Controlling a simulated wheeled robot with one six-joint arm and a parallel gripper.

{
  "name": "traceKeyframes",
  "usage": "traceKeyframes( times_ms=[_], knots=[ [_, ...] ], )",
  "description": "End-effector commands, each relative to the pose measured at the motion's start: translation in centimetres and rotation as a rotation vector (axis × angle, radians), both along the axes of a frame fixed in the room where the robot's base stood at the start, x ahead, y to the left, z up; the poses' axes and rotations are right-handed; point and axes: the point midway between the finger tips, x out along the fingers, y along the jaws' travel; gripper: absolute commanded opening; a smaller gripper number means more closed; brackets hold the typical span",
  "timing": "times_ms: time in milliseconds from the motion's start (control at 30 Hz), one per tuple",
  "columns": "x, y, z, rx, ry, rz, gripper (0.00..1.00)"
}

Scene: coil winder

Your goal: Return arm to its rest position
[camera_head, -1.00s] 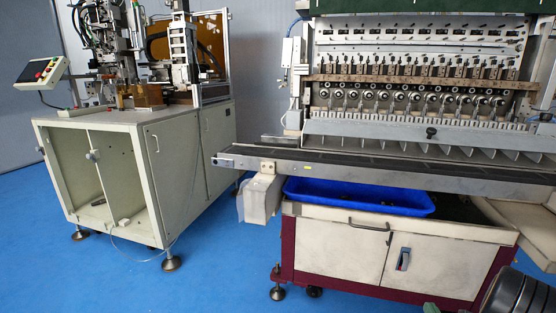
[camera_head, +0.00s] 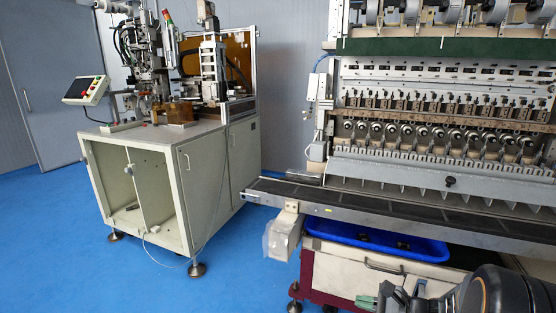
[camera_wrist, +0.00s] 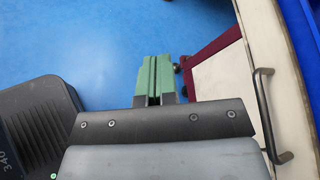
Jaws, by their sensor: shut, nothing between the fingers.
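My gripper shows in the wrist view with its two green fingers (camera_wrist: 153,75) side by side, shut and holding nothing. Below the fingers in that view is blue floor. In the head view the green fingertips (camera_head: 367,302) show at the bottom edge, in front of the cabinet under the coil winder (camera_head: 440,130). My dark arm links fill the lower right corner there and hide part of the machine's base.
The cabinet's handle (camera_wrist: 265,115) and maroon frame (camera_wrist: 212,60) lie close to the right of my gripper. A blue bin (camera_head: 330,232) with dark parts sits under the conveyor (camera_head: 375,208). A white machine cabinet (camera_head: 205,170) stands left. Floor between is clear.

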Motion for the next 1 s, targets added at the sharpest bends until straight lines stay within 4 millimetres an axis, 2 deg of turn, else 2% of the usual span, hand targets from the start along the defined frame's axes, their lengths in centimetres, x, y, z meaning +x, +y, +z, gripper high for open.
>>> traceKeyframes(
  times_ms=[33, 100, 200, 333, 500, 600, 700, 1000],
  knots=[
    [-1.6, 2.8, 5.3, -0.132, -0.017, 0.161, 0.0],
    [-4.1, 5.3, 8.3, -0.325, -0.043, 0.373, 0.0],
    [-7.3, 7.0, 12.3, -0.603, -0.104, 0.636, 0.0],
    [-9.9, 7.2, 17.0, -0.935, -0.211, 0.904, 0.0],
    [-11.2, 6.3, 21.9, -1.266, -0.346, 1.116, 0.0],
    [-11.4, 5.9, 23.9, -1.392, -0.404, 1.184, 0.0],
    [-11.5, 5.7, 24.9, -1.467, -0.438, 1.221, 0.0],
    [-11.5, 5.6, 25.2, -1.509, -0.454, 1.24, 0.0]
  ],
)
